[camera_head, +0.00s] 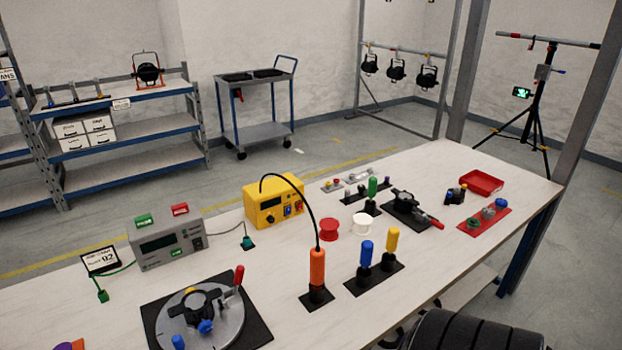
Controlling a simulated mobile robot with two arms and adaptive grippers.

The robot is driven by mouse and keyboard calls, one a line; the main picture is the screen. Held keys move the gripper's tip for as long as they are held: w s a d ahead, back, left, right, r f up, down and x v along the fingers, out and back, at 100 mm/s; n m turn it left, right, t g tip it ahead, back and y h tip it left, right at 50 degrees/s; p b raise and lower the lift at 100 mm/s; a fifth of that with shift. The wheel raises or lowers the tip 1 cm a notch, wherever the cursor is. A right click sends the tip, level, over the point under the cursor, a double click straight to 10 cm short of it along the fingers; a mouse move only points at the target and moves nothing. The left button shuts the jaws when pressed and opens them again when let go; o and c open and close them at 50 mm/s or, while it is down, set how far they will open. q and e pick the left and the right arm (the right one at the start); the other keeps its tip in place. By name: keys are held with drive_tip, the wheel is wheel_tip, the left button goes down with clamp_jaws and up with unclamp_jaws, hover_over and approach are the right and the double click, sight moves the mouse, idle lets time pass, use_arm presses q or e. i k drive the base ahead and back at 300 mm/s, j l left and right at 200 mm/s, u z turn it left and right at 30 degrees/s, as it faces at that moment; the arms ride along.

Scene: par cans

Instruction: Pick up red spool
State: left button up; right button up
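The red spool (329,229) stands on the white workbench (265,268), near the middle of the head view. A white spool (362,223) stands just to its right, and the orange-handled tool (317,268) stands upright in front of it and slightly left. Its black cable arches up beside the red spool and back towards the yellow box (273,203). Nothing grips the spool. Neither of my grippers shows in the head view.
Blue and yellow-handled tools (378,262) stand upright at front right of the spool. A black clamp (410,209) and red tray (481,182) lie farther right. A round fixture (205,323) and grey meter (167,243) stand left. A ribbed black shape covers the bottom right.

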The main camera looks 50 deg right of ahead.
sight(328, 227)
drive_tip(key=k+l+u, duration=0.2)
drive_tip(key=k+l, duration=0.2)
drive_tip(key=l, duration=0.3)
drive_tip(key=k+l+u, duration=0.2)
drive_tip(key=k+l, duration=0.25)
drive_tip(key=l, duration=0.25)
drive_tip(key=k+l+u, duration=0.2)
drive_tip(key=k+l, duration=0.25)
drive_tip(key=l, duration=0.15)
